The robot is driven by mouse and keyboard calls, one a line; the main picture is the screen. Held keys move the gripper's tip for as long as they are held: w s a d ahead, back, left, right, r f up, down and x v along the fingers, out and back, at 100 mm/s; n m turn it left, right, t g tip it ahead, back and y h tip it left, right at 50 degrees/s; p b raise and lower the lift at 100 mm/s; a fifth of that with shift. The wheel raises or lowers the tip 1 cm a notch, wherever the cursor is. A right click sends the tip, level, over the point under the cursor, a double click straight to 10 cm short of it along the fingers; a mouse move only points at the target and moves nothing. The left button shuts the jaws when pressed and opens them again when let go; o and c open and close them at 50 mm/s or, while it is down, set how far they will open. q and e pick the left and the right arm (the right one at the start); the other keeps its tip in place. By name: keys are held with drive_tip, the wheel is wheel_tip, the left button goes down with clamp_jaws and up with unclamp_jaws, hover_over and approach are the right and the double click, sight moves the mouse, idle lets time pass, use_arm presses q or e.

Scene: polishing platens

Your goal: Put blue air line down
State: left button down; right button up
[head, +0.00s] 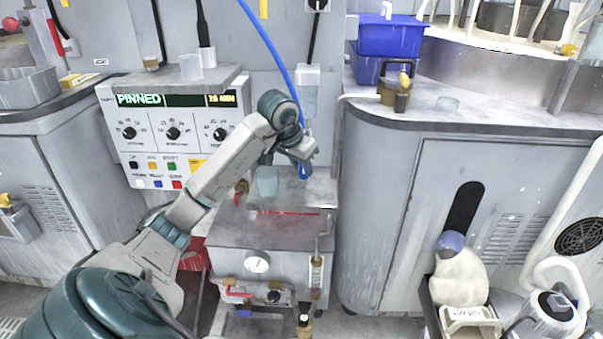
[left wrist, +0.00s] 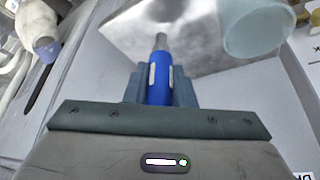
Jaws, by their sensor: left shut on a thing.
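The blue air line (head: 262,38) hangs from above and runs down to my left gripper (head: 303,166). My left gripper is shut on the line's blue end piece, which shows in the left wrist view (left wrist: 158,88) between the two fingers, with a grey metal tip pointing away. The fingertips are partly hidden by the wrist. I cannot tell whether the end piece touches the metal surface. My right gripper is not in view.
A control box (head: 178,128) reading PINNED stands at left. A counter (head: 470,122) with blue bins (head: 390,37) is at right. The front of the cart top looks mostly clear.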

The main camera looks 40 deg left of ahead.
use_arm(q)
drive_tip(key=shift+f, duration=1.3)
drive_tip(key=shift+f, duration=0.2)
drive_tip(key=c, duration=1.2)
unclamp_jaws()
drive_tip(key=shift+c, duration=0.2)
drive_tip(key=shift+r, duration=0.1)
